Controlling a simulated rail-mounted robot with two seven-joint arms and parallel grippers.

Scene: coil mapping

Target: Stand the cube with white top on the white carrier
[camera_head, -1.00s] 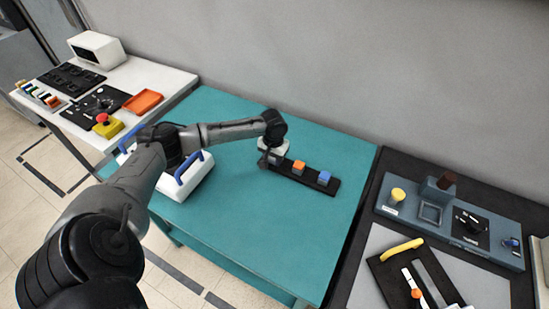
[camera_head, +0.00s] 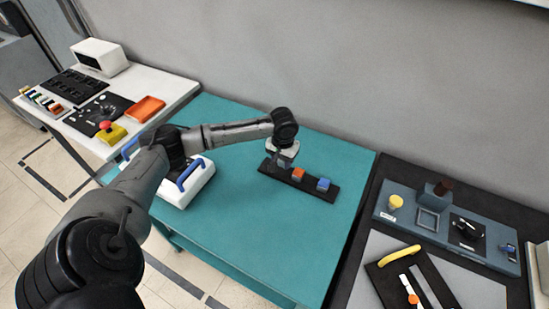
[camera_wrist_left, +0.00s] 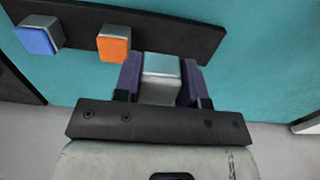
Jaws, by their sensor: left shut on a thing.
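The cube with white top (camera_wrist_left: 162,66) is between the two fingers of my left gripper (camera_wrist_left: 160,82) in the left wrist view. The gripper is shut on it. In the head view my left gripper (camera_head: 275,162) is over the left end of a black strip (camera_head: 318,190), and it hides the cube there. I cannot tell whether the cube is clear of the strip. The white carrier (camera_head: 196,190) with blue handles stands on the teal table to the left, partly behind my left arm. My right gripper is not in view.
An orange-topped cube (camera_head: 298,174) and a blue-topped cube (camera_head: 323,184) sit on the strip, right of my gripper. The teal table (camera_head: 265,225) is clear in front. A dark bench (camera_head: 345,285) with devices is at right, and a white table (camera_head: 178,85) at left.

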